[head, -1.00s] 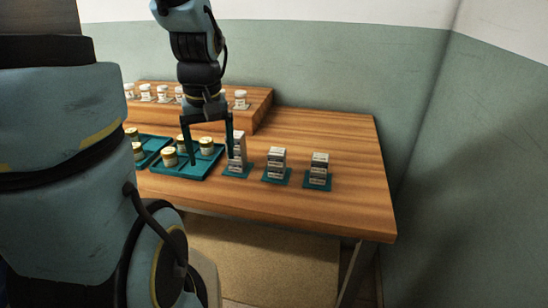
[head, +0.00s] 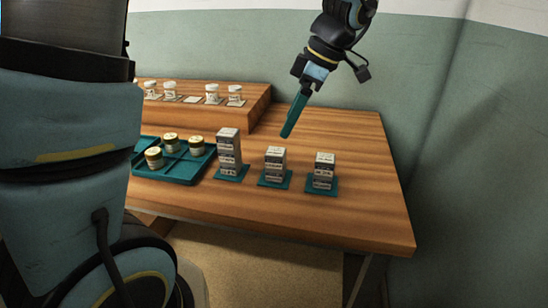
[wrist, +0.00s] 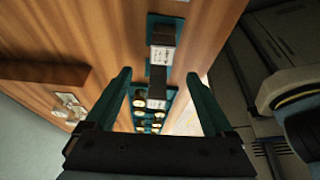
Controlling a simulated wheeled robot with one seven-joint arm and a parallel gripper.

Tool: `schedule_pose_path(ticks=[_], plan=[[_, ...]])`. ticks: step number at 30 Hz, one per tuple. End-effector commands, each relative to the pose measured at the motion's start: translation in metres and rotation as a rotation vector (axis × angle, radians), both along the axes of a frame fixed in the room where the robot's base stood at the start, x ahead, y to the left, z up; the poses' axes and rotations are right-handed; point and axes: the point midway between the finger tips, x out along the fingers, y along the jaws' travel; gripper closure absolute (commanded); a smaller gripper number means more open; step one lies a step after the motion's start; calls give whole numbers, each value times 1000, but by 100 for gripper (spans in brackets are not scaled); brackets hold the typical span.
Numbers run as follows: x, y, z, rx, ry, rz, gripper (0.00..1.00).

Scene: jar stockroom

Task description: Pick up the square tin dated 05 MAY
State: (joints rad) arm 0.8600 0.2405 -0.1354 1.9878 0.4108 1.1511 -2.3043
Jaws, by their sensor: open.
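Grey square tins with white labels stand in three stacks on small teal mats: a left stack (head: 228,152), the tallest, a middle stack (head: 275,162) and a right stack (head: 324,170). The dates are too small to read, so I cannot tell which tin is 05 MAY. My gripper (head: 288,131) is raised above the table, behind the middle and right stacks in the head view, pointing down and tilted. It is empty. In the wrist view its open fingers (wrist: 158,76) frame stacked tins beyond them, apart from them.
A teal divided tray (head: 182,179) with several cream-lidded jars lies left of the stacks. The table's right end (head: 380,215) is clear, with a wall beyond.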

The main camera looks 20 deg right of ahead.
Motion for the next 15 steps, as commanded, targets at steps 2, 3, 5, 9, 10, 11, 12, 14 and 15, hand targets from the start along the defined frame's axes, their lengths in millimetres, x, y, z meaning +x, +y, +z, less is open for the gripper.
schedule_pose_path(ticks=[2, 3, 5, 9, 10, 11, 12, 14, 15], plan=[[2, 6, -12, 5, 5, 0, 12], [3, 9, -18, 5, 5, 0, 12], [5, 11, -26, 5, 5, 0, 12], [7, 15, -37, 2, 3, -2, 12], [7, 15, -39, 2, 3, -2, 12], [7, 16, -40, 2, 3, -2, 12], [7, 17, -43, 2, 5, -2, 12], [7, 19, -49, 3, 6, -1, 12], [7, 22, -54, 5, 7, -1, 12]])
